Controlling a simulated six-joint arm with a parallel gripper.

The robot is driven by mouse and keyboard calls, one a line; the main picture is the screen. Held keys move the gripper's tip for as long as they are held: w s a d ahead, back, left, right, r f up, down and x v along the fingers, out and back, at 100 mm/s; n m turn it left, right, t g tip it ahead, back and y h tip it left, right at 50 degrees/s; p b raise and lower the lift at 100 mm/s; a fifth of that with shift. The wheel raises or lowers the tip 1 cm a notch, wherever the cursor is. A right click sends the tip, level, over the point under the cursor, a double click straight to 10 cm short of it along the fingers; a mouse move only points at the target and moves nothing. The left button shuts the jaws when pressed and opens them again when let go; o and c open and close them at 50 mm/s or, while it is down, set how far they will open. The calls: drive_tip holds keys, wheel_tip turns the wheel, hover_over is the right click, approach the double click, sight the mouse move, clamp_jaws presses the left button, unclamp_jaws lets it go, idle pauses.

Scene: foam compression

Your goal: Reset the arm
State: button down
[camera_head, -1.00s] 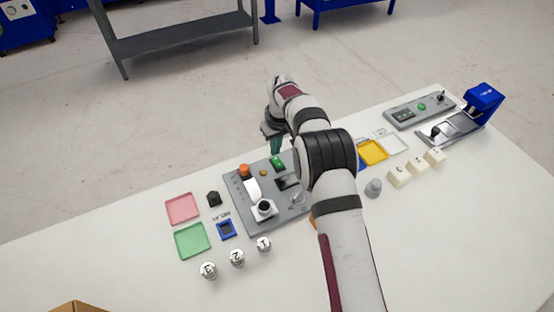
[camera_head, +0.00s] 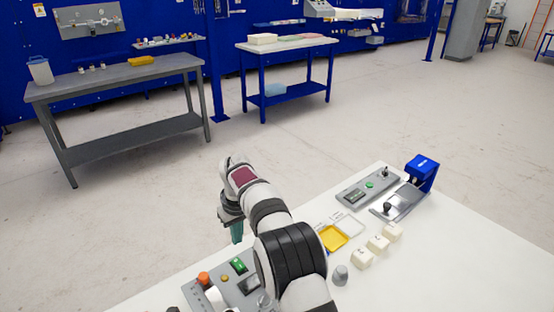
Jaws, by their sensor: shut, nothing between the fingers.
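My gripper (camera_head: 237,232) hangs at the end of my arm, pointing down over the far edge of the white table, just beyond the grey control panel. Its greenish fingers are shut with nothing between them. My arm reaches up from the bottom middle of the view and hides part of the panel and table. The grey control panel (camera_head: 245,285) shows an orange knob (camera_head: 204,279) and a green switch (camera_head: 239,265).
On the white table (camera_head: 440,270) are a yellow tray (camera_head: 333,238), a white tray (camera_head: 350,226), several cream blocks (camera_head: 378,243), a grey knob-shaped piece (camera_head: 340,275), a second grey panel (camera_head: 369,187) and a blue device (camera_head: 422,172). The table's right front is bare.

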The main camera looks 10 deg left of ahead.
drive_tip(key=s+d+r+m, duration=0.7)
drive_tip(key=s+d+r, duration=0.6)
drive_tip(key=d, duration=0.3)
drive_tip(key=s+d+f+m, duration=0.1)
drive_tip(key=s+d+m, duration=0.2)
drive_tip(key=s, duration=0.9)
drive_tip(key=s+d+f+m+g, duration=0.1)
drive_tip(key=s+d+m, duration=0.3)
drive_tip(key=s, duration=0.7)
drive_tip(key=shift+s+d+f+y, duration=0.35)
drive_tip(key=shift+d+f, duration=0.15)
drive_tip(key=shift+f, duration=0.1)
